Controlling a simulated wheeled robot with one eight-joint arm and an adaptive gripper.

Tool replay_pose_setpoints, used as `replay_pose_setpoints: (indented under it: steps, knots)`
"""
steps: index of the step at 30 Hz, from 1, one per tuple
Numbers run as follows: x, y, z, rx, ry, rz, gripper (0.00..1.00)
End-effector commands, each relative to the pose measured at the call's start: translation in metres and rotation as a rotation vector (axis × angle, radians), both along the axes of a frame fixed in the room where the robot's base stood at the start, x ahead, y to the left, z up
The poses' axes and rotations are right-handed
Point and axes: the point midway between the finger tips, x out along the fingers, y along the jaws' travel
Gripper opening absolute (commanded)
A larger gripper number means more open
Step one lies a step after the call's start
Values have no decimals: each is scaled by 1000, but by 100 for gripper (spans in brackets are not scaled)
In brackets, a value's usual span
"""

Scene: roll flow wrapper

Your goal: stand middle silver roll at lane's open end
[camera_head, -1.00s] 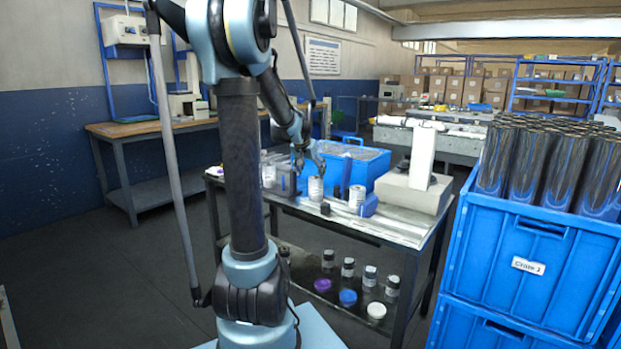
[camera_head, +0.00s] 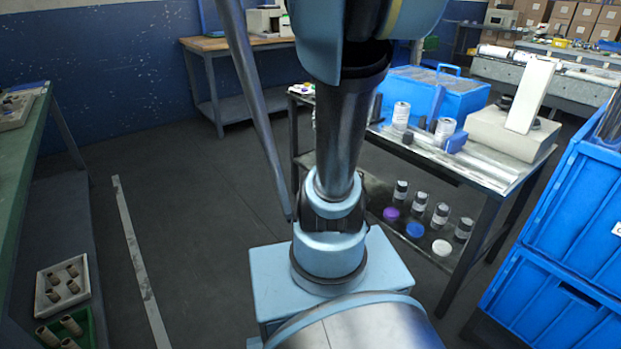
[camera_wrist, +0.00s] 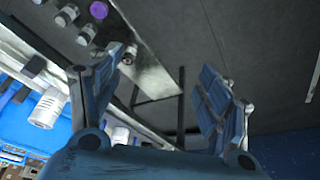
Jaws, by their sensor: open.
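My gripper (camera_wrist: 168,68) is open and empty in the wrist view, with floor and the bench's dark frame beyond its fingers. In the head view it is hidden or outside the picture. Pale silver rolls stand on the bench top, one at the left (camera_head: 401,115) and one farther right (camera_head: 444,131), with blue blocks beside them. A pale roll (camera_wrist: 47,108) also shows left of the fingers in the wrist view, apart from them. A bright strip (camera_head: 484,165) runs along the bench top. I cannot tell which end of the lane is open, or which roll is the middle one.
The lower shelf holds several dark-topped jars (camera_head: 420,203) and purple, blue and white round pieces (camera_head: 415,230). A blue bin (camera_head: 462,96) and a pale machine block (camera_head: 508,132) stand on the bench. Blue crates (camera_head: 575,215) stand at right.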

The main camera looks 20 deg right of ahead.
Motion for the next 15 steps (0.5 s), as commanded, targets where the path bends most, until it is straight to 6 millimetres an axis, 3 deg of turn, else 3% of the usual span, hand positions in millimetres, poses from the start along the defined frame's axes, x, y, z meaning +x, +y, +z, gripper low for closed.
replay_pose_setpoints:
  steps: [1, 6, 15]
  knots:
    - [-14, 16, -7, 6, 12, 41, 71]
    - [-60, 57, -34, 24, 60, 169, 71]
    - [-126, 101, -79, 46, 129, 357, 71]
